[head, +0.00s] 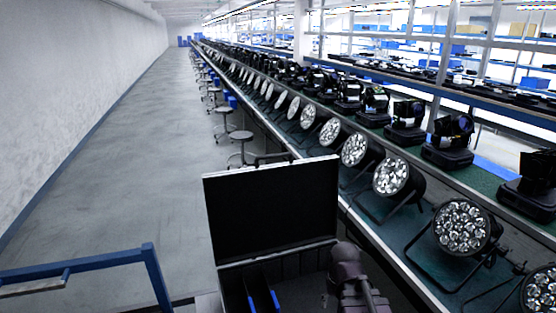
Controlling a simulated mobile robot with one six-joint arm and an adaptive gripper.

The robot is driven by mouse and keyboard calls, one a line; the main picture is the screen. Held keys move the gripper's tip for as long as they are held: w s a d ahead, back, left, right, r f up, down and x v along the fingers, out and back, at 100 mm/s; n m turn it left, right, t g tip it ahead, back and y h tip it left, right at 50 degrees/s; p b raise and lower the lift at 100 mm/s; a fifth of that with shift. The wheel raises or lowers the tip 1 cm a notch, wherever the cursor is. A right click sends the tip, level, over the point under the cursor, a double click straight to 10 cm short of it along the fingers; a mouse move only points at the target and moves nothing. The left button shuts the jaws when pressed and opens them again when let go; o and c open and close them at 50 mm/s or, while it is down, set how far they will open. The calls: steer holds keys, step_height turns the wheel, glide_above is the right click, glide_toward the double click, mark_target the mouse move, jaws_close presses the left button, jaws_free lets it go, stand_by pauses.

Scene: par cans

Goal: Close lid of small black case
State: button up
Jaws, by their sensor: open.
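A black case (287,264) with light metal edging stands at the bottom centre of the head view. Its lid (270,208) is open and stands nearly upright at the back, showing its black inner face. Blue strips (262,298) show inside the case at the left. A part of my arm is at the right side of the case and hides some of its interior and right edge. I cannot make out my gripper's fingers in this view. The front of the case is cut off by the bottom of the picture.
A long bench on the right carries a row of par cans (391,177) and dark moving-head lights (452,140). Stools (241,138) stand along it. A blue rail (85,263) is at the lower left. The grey floor (135,170) on the left is clear.

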steer(key=w+a+r+m+t+y+p, duration=0.1)
steer(key=w+a+r+y+p, duration=0.2)
steer(key=w, duration=0.4)
steer(key=w+a+r+m+t+y+p, duration=0.15)
steer(key=w+r, duration=0.25)
steer(key=w, duration=0.4)
steer(key=w+a+r+m+t+y+p, duration=0.1)
steer(key=w+a+r+t+p, duration=0.2)
steer(key=w, duration=0.4)
steer(key=m+t+y+p, duration=0.4)
steer(key=m+t+p, duration=0.1)
steer(key=m, duration=0.3)
glide_toward(273, 156)
steer(key=s+d, duration=0.2)
steer(key=shift+a+r+n, duration=0.1)
steer(key=shift+r+n, duration=0.15)
steer(key=shift+r, duration=0.15)
steer(key=shift+w, duration=0.1)
steer(key=b+x, duration=0.4)
steer(key=x, duration=0.9)
steer(key=shift+w+a+f, duration=0.2)
steer(key=shift+w, duration=0.1)
jaws_close()
